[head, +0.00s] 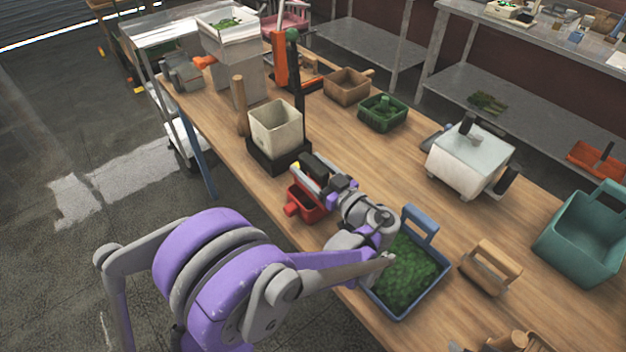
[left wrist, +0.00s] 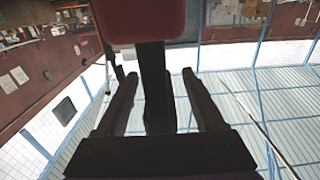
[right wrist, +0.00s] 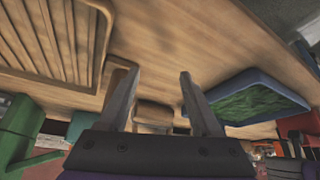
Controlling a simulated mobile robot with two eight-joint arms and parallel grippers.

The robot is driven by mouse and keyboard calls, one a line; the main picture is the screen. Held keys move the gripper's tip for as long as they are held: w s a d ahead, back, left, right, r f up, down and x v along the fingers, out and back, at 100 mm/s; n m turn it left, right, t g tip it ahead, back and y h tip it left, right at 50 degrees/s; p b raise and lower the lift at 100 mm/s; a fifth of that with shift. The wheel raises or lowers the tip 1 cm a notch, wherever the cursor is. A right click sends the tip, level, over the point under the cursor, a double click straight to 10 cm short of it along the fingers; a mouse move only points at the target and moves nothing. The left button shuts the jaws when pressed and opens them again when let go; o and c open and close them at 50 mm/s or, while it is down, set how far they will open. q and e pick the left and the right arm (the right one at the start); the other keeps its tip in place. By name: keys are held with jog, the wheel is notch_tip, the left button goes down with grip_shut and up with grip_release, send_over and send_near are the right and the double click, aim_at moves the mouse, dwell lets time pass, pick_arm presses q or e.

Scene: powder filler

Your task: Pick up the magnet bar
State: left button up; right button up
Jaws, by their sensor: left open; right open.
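I cannot tell for certain which object is the magnet bar. My left gripper (head: 306,173) is over the near table edge, just above a red container (head: 307,204). In the left wrist view, its fingers (left wrist: 158,76) are apart, with a dark upright bar (left wrist: 155,88) between or beyond them. A red block-like part (left wrist: 140,20) sits at the top of that view. Whether the fingers touch the bar is unclear. My right gripper (right wrist: 160,74) is open and empty in the right wrist view, with a small wooden block (right wrist: 153,113) beyond it; the head view does not show it.
A black stand with a pale bin (head: 275,127) is just behind my left gripper. A blue-rimmed tray of green material (head: 437,277) lies under my left forearm. A wooden holder (head: 490,267), a teal crate (head: 580,240) and a white machine (head: 468,163) stand right. The table middle has bare wood.

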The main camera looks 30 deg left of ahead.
pick_arm(q)
jog(key=shift+x, duration=1.05)
jog(key=shift+d, duration=0.1)
jog(key=shift+c, duration=0.3)
grip_shut()
